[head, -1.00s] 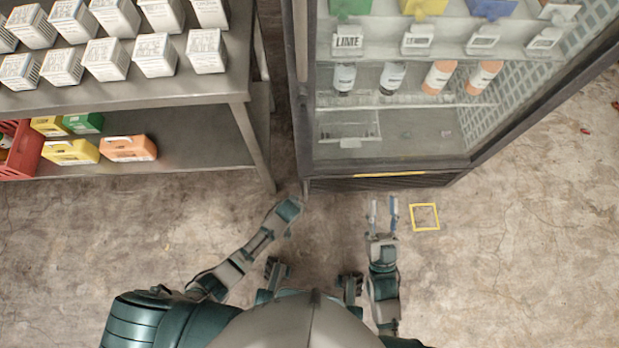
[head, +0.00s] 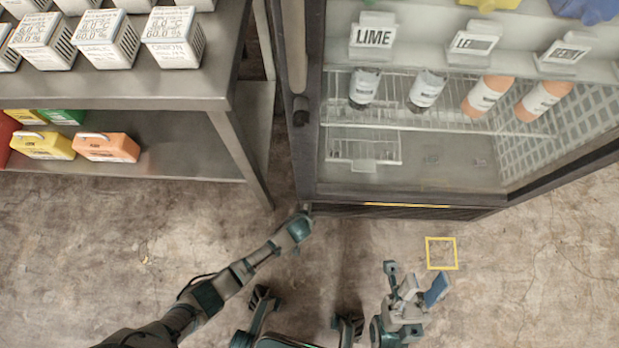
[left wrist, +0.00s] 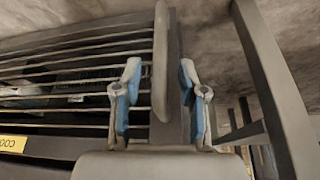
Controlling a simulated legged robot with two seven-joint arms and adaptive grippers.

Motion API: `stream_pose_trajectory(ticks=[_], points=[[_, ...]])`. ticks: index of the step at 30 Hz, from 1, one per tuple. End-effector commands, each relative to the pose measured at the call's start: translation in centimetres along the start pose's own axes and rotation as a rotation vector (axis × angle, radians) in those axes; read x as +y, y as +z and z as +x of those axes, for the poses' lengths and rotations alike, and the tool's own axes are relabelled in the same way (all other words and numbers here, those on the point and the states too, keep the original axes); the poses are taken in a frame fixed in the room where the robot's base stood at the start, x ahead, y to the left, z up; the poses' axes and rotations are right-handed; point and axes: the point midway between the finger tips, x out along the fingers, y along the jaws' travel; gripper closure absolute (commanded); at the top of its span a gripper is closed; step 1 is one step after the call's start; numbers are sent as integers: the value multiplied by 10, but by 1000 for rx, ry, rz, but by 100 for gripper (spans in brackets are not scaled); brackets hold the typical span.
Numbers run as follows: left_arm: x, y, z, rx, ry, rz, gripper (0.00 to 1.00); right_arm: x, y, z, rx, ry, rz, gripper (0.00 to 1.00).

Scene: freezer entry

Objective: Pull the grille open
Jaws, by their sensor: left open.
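The grille (head: 400,211) is the dark slatted panel low on the front of the glass-doored cabinet. In the left wrist view its slats (left wrist: 75,88) fill the left side, with an upright rounded bar (left wrist: 160,60) at their right end. My left gripper (left wrist: 158,95) is open, its blue-padded fingers on either side of that bar; contact cannot be told. In the head view my left gripper (head: 306,212) is at the cabinet's lower left corner, its fingers mostly hidden. My right gripper (head: 415,279) is open and empty above the floor, in front of the grille and apart from it.
A steel shelf (head: 150,100) with white boxes and coloured cases stands to the left; its leg (head: 240,160) is close to my left arm. The cabinet holds bottles (head: 428,90) behind glass. A yellow square (head: 441,253) marks the floor at right. The floor in front is clear.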

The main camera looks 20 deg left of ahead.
Motion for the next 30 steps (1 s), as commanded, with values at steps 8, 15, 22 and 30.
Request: stream_pose_trajectory(ticks=[8, 15, 22, 30], points=[[0, 2, 34, -2, 0, 0, 59, -1, 7, 5, 57, -21, -3, 60], [0, -2, 33, 4, 1, 0, 59, -2, 5, 9, 66, -25, -4, 60], [0, -1, 34, 3, 1, 0, 94, -1, 10, 8, 61, -23, -4, 60], [0, -1, 34, 2, 1, -1, 100, 0, 9, 8, 61, -23, -4, 60]])
